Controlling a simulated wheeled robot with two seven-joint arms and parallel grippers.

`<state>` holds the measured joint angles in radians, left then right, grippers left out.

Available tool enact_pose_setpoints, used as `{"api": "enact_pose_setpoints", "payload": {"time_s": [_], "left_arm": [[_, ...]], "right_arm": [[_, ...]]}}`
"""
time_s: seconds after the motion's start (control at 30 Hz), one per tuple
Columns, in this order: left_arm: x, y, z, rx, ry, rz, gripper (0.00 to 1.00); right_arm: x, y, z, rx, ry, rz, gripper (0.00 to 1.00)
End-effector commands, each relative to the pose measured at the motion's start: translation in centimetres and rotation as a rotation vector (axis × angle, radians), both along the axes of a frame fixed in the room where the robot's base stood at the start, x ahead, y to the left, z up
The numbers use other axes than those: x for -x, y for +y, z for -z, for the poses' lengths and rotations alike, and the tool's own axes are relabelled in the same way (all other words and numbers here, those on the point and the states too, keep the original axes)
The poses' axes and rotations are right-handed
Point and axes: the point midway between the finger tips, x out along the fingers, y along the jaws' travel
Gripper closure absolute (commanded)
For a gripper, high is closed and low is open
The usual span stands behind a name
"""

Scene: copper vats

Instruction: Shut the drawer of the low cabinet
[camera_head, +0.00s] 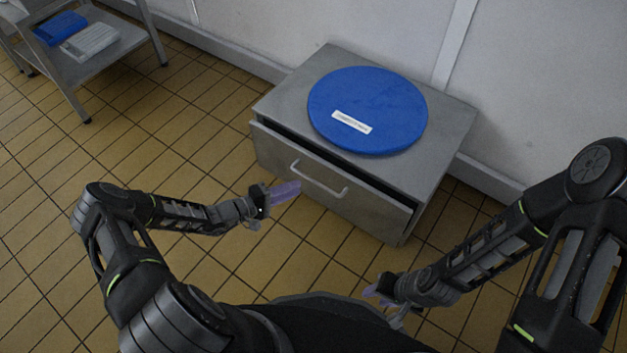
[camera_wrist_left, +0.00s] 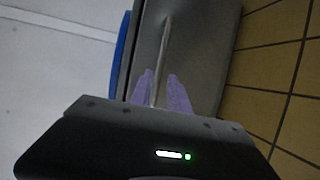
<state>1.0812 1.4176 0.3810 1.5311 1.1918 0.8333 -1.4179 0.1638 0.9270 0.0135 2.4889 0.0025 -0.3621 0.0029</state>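The low grey cabinet (camera_head: 440,135) stands against the wall. Its drawer (camera_head: 365,212) is partly open, with a dark gap showing behind the front panel. The drawer's bar handle (camera_head: 322,184) also shows in the left wrist view (camera_wrist_left: 166,45). My left gripper (camera_head: 297,188) is by the left part of the handle. In the left wrist view its two purple fingers (camera_wrist_left: 160,90) are apart, with the handle bar lined up between them; contact cannot be told. My right gripper (camera_head: 374,291) is low, well in front of the cabinet; its finger gap is unclear.
A round blue lid-like disc (camera_head: 372,95) with a white label lies on the cabinet top. A metal shelf cart (camera_head: 95,65) with a blue item (camera_head: 60,28) and a pale item (camera_head: 90,42) stands at upper left. Tiled floor left of the cabinet is clear.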

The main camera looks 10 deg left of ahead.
Motion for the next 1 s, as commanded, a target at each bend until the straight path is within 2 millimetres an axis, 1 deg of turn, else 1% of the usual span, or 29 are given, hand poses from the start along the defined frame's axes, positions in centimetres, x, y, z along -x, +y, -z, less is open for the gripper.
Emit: {"api": "enact_pose_setpoints", "payload": {"time_s": [0.17,0.27,0.6,0.77,1.0], "left_arm": [[-0.5,-0.5,0.2,0.000,0.000,0.001,0.78],[-1.3,-1.3,0.5,0.000,0.000,0.001,0.78],[-4.8,-4.8,1.5,0.002,0.002,0.002,0.78],[-5.5,-5.4,1.5,0.000,0.001,0.000,0.78],[-5.5,-5.4,1.4,0.001,0.002,0.000,0.78]], "right_arm": [[0.0,0.0,0.3,0.000,-0.001,0.001,0.64],[-0.1,-0.1,0.6,0.001,-0.002,0.003,0.64],[-0.5,-0.5,2.1,0.007,-0.008,0.012,0.64],[-0.6,-0.6,2.2,0.008,-0.010,0.014,0.64],[-0.6,-0.6,2.2,0.008,-0.010,0.014,0.64]]}}
